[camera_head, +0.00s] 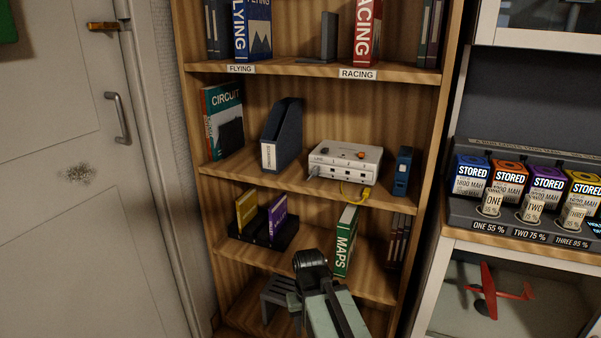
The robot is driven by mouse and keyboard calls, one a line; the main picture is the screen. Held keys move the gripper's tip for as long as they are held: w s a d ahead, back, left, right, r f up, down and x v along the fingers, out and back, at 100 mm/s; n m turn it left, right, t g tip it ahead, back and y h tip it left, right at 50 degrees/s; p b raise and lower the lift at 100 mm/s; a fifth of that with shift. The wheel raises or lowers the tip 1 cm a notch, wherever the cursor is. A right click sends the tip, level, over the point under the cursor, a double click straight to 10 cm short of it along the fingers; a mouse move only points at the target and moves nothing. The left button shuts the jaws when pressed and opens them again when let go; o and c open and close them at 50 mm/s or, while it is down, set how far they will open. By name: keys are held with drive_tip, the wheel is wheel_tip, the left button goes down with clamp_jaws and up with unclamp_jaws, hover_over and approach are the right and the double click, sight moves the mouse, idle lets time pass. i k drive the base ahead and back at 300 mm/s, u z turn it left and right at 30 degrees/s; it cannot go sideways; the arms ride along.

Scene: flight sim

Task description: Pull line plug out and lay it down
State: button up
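A white router-like box (345,160) stands on the middle shelf, with "LINE" lettering at its left front and several dark ports. A small grey plug (315,172) sits at the box's left front port below that lettering and appears inserted. A yellow cable (353,198) with a yellow end hangs at the box's right front, over the shelf edge. My gripper (310,262) is at the lower middle, below and apart from the box; its dark end is seen from behind and its fingertips are hidden.
A dark blue file holder (282,136) stands left of the box and a small blue item (402,171) right of it. The green MAPS book (345,241) stands below, close to my arm. Shelf uprights bound both sides. A battery station (520,237) is at right.

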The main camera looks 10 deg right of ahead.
sight(317, 169)
drive_tip(key=u, duration=1.85)
drive_tip(key=k, duration=0.85)
drive_tip(key=u, duration=0.45)
drive_tip(key=i, duration=0.5)
